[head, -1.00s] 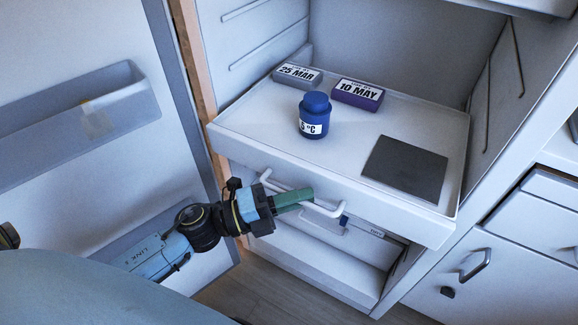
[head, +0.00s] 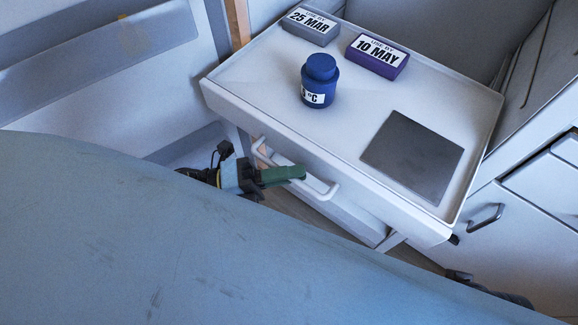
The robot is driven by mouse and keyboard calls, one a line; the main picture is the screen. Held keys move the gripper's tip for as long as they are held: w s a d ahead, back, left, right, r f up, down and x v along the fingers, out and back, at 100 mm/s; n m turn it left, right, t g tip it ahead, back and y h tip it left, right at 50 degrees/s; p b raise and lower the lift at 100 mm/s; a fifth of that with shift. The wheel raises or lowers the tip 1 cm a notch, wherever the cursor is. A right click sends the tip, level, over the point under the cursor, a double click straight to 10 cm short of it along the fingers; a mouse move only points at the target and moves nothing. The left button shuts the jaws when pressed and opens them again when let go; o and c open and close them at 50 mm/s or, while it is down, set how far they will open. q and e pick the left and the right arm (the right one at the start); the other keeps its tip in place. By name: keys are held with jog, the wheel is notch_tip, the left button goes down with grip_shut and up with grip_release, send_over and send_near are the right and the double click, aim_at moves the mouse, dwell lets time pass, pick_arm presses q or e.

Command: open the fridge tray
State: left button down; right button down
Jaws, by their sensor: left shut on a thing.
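The white fridge tray (head: 270,90) stands out from the fridge, with a white bar handle (head: 322,192) on its front. My left gripper (head: 290,174) is at this handle, its green fingers shut on the bar. My own pale blue body hides most of the left arm. On the tray are a blue jar (head: 319,78) with a °C label, a grey box (head: 311,26) marked 25 MAR, a purple box (head: 377,54) marked 10 MAY and a dark flat plate (head: 412,155). A dark part of mine (head: 490,286) shows at the lower right; its fingers cannot be made out.
The open fridge door (head: 90,80) with its shelf stands on the left. A cabinet with a metal handle (head: 485,217) is close to the tray on the right. A strip of floor (head: 290,203) shows below the tray.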

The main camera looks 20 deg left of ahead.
pick_arm(q)
jog(key=c, duration=1.5)
grip_release()
